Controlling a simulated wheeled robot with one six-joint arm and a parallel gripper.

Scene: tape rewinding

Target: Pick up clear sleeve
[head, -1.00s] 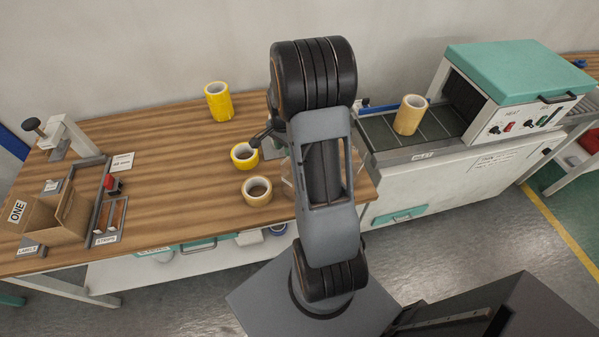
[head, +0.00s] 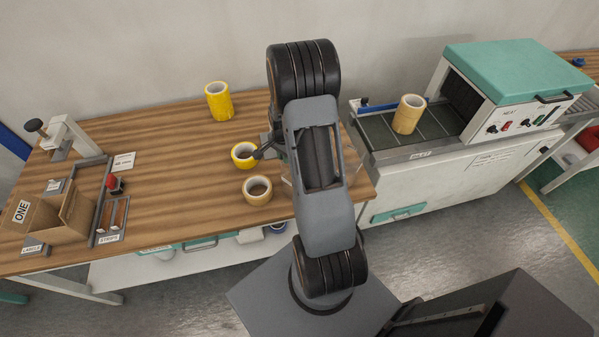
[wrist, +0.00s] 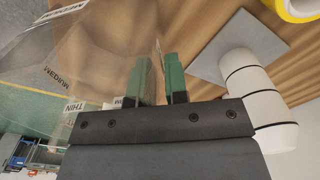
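The clear sleeve (wrist: 110,50) is a transparent film filling the upper left of the wrist view. Its edge runs down to my gripper (wrist: 158,70). The two green fingertips stand a small gap apart. The film's edge appears to pass at this gap, with the left finger showing hazily through it; I cannot tell whether the fingers touch it. In the head view, a faint clear edge (head: 287,181) shows beside my arm; the rest of the sleeve and my fingertips are hidden behind the arm.
A white ringed cylinder (wrist: 258,90) on a grey plate stands close right of my gripper. Yellow rolls (head: 219,101) (head: 244,155) and a tan roll (head: 257,190) are on the wooden table (head: 165,180). Another tan roll (head: 408,114) is on the conveyor. A cardboard box (head: 70,215) is at left.

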